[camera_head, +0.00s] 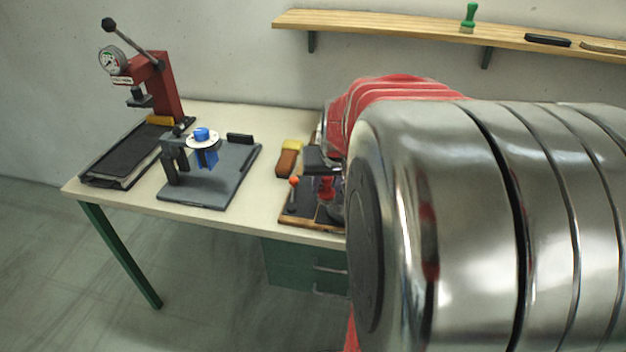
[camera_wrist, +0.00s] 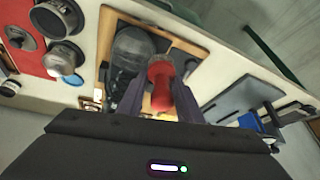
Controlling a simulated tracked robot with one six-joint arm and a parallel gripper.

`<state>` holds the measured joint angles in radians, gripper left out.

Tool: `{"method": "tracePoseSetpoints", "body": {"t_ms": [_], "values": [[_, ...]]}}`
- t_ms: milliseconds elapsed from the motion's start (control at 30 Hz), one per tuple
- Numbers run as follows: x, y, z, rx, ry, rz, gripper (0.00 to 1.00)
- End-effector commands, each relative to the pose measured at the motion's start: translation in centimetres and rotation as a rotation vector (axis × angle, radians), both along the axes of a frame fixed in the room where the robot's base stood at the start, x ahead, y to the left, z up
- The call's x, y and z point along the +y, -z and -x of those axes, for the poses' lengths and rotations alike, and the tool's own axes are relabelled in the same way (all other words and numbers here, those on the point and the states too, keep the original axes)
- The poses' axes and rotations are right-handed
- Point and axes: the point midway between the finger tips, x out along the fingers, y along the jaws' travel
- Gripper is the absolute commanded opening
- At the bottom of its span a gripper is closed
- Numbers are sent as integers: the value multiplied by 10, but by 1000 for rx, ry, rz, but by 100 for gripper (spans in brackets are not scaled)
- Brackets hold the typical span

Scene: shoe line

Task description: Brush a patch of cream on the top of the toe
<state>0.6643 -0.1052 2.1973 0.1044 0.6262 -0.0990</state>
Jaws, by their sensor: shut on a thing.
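In the wrist view, my gripper (camera_wrist: 159,95) is shut on a red-handled tool (camera_wrist: 160,76), probably the brush; its working end is hard to make out. Beyond it a dark, rounded form (camera_wrist: 133,43), which looks like the toe of a shoe, lies on a wood-edged board (camera_wrist: 184,45). The tool overlaps its side in the picture; I cannot tell whether they touch. In the head view, my gripper (camera_head: 322,160) is above the wood-edged board (camera_head: 312,223) with the red handle (camera_head: 327,187) below it, and my arm hides most of the shoe. No cream patch can be made out.
A red mat (camera_wrist: 27,61) with round tins (camera_wrist: 58,17) lies left in the wrist view. In the head view, a yellow-and-brown brush (camera_head: 288,158) and an orange-knobbed lever (camera_head: 294,181) are close by. A grey fixture (camera_head: 222,185) and red press (camera_head: 160,85) stand further left.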

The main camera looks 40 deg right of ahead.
Motion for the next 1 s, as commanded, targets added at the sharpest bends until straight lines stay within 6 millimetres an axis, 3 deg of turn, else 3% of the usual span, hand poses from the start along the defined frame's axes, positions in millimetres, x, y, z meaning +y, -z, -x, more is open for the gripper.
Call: {"method": "tracePoseSetpoints", "body": {"t_ms": [333, 767, 1000], "values": [[8, -23, 6, -1, -1, 2, 6], [9, -26, 7, 0, 0, 0, 6], [13, -39, 10, -2, -1, 1, 6]]}}
